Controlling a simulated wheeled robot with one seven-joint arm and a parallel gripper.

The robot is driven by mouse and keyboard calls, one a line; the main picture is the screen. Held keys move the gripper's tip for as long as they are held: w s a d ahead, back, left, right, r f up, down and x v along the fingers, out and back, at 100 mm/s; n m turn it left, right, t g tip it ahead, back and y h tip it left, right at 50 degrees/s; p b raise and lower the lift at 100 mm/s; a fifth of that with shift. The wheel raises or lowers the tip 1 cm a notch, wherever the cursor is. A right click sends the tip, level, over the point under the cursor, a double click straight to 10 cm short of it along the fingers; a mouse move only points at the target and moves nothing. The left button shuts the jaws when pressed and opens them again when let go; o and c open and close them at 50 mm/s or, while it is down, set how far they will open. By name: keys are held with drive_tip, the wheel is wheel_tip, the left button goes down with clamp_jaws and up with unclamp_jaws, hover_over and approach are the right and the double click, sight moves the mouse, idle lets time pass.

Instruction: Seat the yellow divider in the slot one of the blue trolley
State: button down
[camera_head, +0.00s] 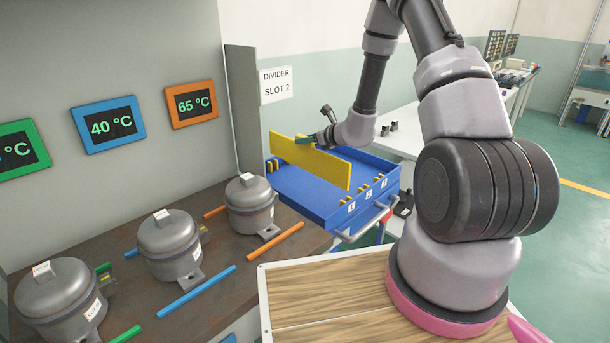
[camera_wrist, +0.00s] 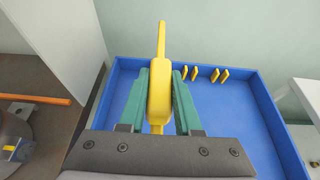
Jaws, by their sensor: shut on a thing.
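My gripper (camera_head: 308,141) is shut on the yellow divider (camera_head: 318,164), a long flat plate held on edge above the blue trolley (camera_head: 300,197). In the wrist view the divider (camera_wrist: 160,85) stands between the green fingers (camera_wrist: 160,100) and points toward the far wall of the trolley (camera_wrist: 250,95). The trolley's front edge bears number labels, with label 1 (camera_head: 351,206) at the left. Short yellow slot posts (camera_head: 379,180) stand along that edge. In the wrist view two pairs of posts (camera_wrist: 205,74) show right of the divider; any behind it are hidden.
Left, a brown bench (camera_head: 225,290) holds three grey compressors (camera_head: 168,243) and coloured rods. A white table (camera_head: 425,125) stands behind the trolley. The trolley floor appears clear.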

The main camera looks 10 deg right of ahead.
sight(305, 170)
wheel_tip(305, 170, down, 8)
drive_tip(key=shift+r, duration=0.25)
drive_tip(key=shift+f, duration=0.1)
drive_tip(key=c, duration=0.6)
unclamp_jaws()
